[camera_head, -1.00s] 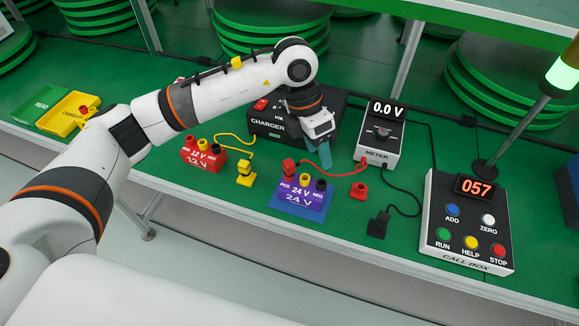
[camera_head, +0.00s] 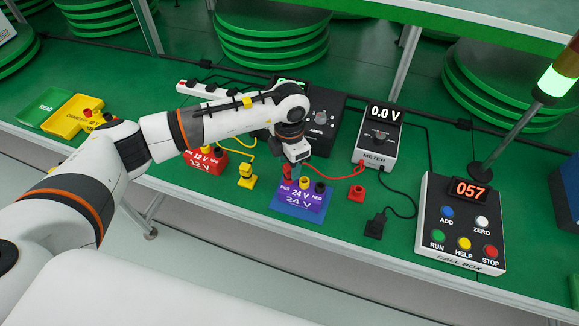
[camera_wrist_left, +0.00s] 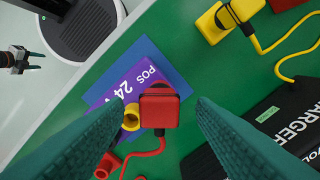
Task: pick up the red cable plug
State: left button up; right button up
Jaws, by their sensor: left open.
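The red cable plug (camera_wrist_left: 160,106) sits at the POS end of the purple 24 V pack (camera_wrist_left: 105,97), with its red cable trailing off. In the head view the plug (camera_head: 287,172) is partly hidden by my left wrist. My left gripper (camera_wrist_left: 165,118) is open, its two teal fingers on either side of the plug with gaps, apart from it. In the head view the left gripper (camera_head: 293,162) hangs above the pack's back edge. A small gripper, seemingly my right one (camera_wrist_left: 34,60), shows at the wrist view's left edge, too small to judge.
A second red plug (camera_head: 356,192) lies right of the pack. A yellow plug (camera_head: 246,175) and red 12 V pack (camera_head: 205,160) stand left. The charger (camera_head: 325,115) is behind, the meter (camera_head: 378,140) and call box (camera_head: 462,225) right. The green table's front edge is close.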

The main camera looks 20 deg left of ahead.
pick_arm(q)
jog(key=shift+f, duration=0.95)
jog(key=shift+c, duration=0.2)
jog(key=c, duration=1)
notch_tip(320, 180, up, 9)
jog(key=shift+r+b, duration=0.1)
jog(key=shift+b, duration=0.85)
jog(key=shift+r, duration=0.45)
